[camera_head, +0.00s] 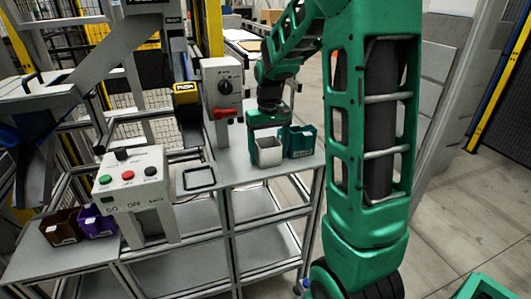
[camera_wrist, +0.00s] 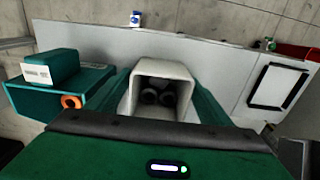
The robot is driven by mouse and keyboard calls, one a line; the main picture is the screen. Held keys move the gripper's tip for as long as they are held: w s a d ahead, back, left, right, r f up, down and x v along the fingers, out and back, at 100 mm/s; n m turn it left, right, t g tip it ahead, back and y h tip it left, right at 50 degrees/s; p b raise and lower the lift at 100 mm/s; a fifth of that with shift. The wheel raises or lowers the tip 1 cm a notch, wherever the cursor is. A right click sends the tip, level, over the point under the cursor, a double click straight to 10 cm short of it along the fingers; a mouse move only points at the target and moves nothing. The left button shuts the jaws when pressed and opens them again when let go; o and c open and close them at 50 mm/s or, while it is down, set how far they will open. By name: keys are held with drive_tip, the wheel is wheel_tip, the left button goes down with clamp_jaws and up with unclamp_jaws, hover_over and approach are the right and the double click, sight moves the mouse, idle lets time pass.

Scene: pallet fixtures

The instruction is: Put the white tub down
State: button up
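The white tub (camera_head: 269,153) is at the right part of the grey bench, under my gripper (camera_head: 268,132). In the wrist view the white tub (camera_wrist: 164,68) opens toward the camera, with dark round things inside. Green fingers flank it on both sides, and my gripper looks shut on it. I cannot tell whether its base touches the bench or hangs just above it. A black square outline (camera_head: 199,178) lies on the bench to the left of the tub; it also shows at the right in the wrist view (camera_wrist: 250,86).
A teal bin (camera_head: 301,142) stands close to the right of the tub. A grey control box (camera_head: 222,88) with a red handle stands behind, left. A button box (camera_head: 130,178) and brown (camera_head: 60,228) and purple (camera_head: 95,223) bins are at left. The bench front (camera_head: 240,176) is bare.

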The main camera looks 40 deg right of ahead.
drive_tip(key=shift+r, duration=0.1)
wheel_tip(320, 180, up, 12)
drive_tip(key=s+a+f+m, duration=0.1)
drive_tip(key=s+f, duration=0.2)
drive_tip(key=s, duration=0.6)
drive_tip(key=s+a+f+m, duration=0.1)
drive_tip(key=s+f, duration=0.2)
drive_tip(key=s, duration=0.6)
drive_tip(key=s+f+m, duration=0.1)
drive_tip(key=s+f, duration=0.2)
drive_tip(key=s, duration=0.7)
drive_tip(key=shift+a, duration=0.4)
